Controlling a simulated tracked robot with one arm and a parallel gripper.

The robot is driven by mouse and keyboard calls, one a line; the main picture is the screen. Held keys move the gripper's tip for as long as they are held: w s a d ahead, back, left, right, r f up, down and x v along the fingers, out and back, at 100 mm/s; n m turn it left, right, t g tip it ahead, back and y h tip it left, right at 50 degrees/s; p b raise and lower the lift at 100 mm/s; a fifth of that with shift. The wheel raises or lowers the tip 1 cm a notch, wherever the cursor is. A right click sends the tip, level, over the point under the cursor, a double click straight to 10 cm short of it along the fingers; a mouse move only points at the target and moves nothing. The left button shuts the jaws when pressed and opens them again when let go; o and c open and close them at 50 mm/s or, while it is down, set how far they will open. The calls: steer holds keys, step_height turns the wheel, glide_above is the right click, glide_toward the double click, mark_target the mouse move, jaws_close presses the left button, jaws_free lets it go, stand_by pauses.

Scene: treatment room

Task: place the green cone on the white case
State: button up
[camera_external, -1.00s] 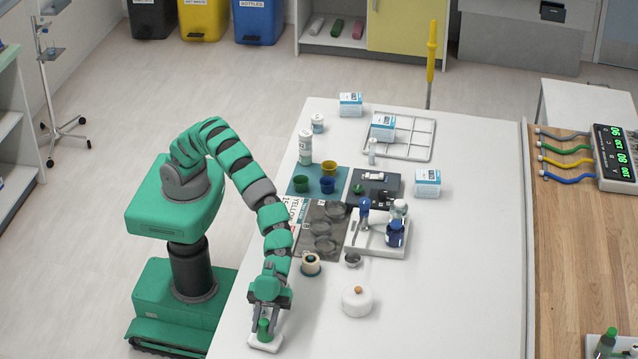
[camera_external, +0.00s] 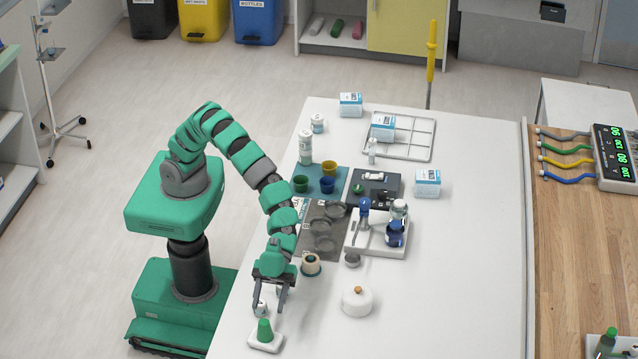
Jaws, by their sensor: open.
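The green cone (camera_external: 264,330) stands upright on the white case (camera_external: 266,343) at the front left of the white table. My gripper (camera_external: 271,309) is open and empty, above and behind the cone, apart from it. A small pale object shows by the gripper's left finger; I cannot tell what it is.
A tape-like roll (camera_external: 311,265) stands just behind my gripper to the right. A white lidded pot (camera_external: 357,301) stands to the right. A white tray (camera_external: 379,247) with bottles is farther back. The table's front right (camera_external: 450,310) is clear.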

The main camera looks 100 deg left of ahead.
steer(key=shift+p+v, duration=0.5)
steer(key=shift+v, duration=2.25)
